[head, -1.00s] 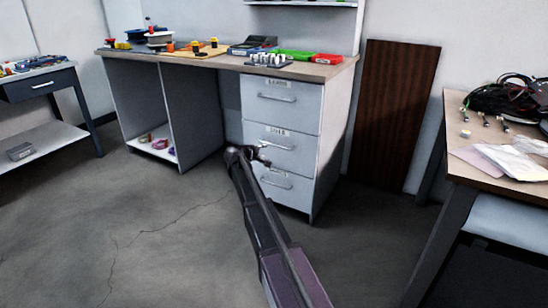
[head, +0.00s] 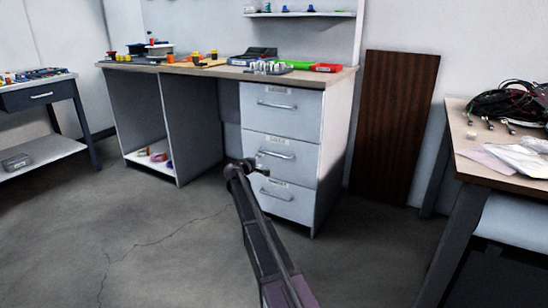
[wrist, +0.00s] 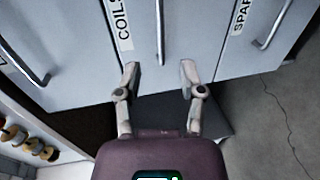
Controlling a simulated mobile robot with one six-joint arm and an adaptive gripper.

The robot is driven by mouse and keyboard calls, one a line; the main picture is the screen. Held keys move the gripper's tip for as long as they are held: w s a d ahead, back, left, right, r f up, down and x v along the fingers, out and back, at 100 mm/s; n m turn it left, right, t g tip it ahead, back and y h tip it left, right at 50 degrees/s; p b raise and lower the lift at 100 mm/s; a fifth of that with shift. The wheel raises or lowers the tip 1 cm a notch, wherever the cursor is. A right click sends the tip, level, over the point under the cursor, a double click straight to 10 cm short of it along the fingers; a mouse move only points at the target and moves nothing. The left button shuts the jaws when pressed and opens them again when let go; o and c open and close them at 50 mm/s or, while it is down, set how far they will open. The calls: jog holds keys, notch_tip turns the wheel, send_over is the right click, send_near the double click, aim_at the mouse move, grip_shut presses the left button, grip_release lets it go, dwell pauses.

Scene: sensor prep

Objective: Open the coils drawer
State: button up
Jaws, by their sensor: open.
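The coils drawer is the middle drawer (head: 300,166) of a white three-drawer unit under the workbench, and it is shut. My gripper (head: 262,167) is in front of the drawer unit, just below and left of that handle. In the wrist view my gripper (wrist: 160,72) is open and empty, one finger on each side of the handle's near end. I cannot tell how far the fingertips are from the handle.
The top drawer (head: 302,105) and the bottom drawer (head: 302,203), labelled "SPAR" in the wrist view (wrist: 240,25), are shut. The benchtop (head: 220,71) holds several parts and trays. A side table (head: 465,150) stands at right. The floor (head: 170,265) in front is clear.

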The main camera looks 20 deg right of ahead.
aim_at(274, 155)
jog(key=shift+d, duration=0.1)
jog(key=b+x, duration=0.2)
jog(key=x, duration=1.1)
jog(key=shift+w+d+b, duration=0.2)
jog(key=shift+d+b, duration=0.05)
jog(key=shift+b, duration=0.15)
jog(key=shift+c, duration=0.2)
grip_shut()
jog(key=shift+a, duration=0.2)
jog(key=shift+s, duration=0.1)
